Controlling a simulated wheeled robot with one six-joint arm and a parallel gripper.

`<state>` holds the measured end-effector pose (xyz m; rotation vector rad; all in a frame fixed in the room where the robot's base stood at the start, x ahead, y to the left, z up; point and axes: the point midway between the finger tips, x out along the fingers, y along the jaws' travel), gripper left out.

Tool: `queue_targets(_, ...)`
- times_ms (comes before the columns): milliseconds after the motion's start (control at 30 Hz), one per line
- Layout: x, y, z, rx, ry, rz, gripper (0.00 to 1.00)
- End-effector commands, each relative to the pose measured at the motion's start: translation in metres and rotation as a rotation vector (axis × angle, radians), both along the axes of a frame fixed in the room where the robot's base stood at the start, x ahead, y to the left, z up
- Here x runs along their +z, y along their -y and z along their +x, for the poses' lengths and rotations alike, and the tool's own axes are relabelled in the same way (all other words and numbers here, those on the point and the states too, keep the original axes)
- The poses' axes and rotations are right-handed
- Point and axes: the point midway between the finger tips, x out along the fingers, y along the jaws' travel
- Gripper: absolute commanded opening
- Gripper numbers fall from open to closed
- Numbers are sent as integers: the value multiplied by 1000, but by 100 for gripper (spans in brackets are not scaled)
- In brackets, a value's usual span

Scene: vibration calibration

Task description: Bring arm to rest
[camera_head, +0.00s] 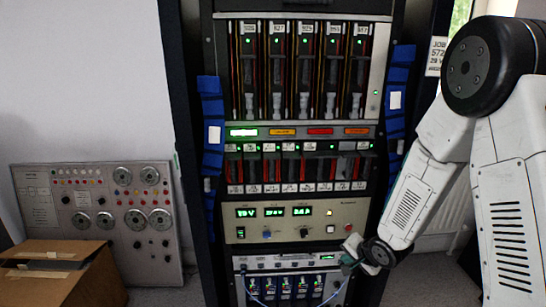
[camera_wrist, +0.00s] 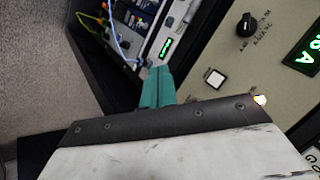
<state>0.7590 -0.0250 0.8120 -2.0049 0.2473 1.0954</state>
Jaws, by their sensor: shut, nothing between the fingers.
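My arm (camera_head: 410,200) comes in from the right and reaches down and left to the equipment rack. My gripper (camera_head: 347,263) is at the lower right of the rack, in front of the strip below the beige panel (camera_head: 240,234). In the wrist view its teal fingers (camera_wrist: 157,88) are together with nothing between them. They appear near the panel's lower edge, beside a white square button (camera_wrist: 214,79). I cannot tell whether the fingertips touch the rack. A red button (camera_head: 348,227) is on the panel just above my gripper.
The rack has lit modules (camera_head: 304,70) above and blue-fronted modules (camera_head: 285,286) with a hanging cable below. Blue padding (camera_head: 211,130) lines its sides. A grey instrument panel (camera_head: 98,220) leans on the left wall behind an open cardboard box (camera_head: 60,272). A radiator stands behind my arm.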

Motion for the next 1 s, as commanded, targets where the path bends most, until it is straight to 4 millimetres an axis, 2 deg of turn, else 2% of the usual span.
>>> queue_targets(67,-11,15,-20,44,-90,-121,0)
queue_targets(167,-3,33,-45,113,-197,-269,0)
queue_targets(267,20,48,-73,191,-306,-392,0)
queue_targets(433,78,60,-129,340,-484,-515,0)
queue_targets(700,172,46,-225,581,-648,-521,0)
queue_targets(900,228,25,-289,719,-648,-472,0)
queue_targets(1000,249,16,-315,750,-610,-458,0)
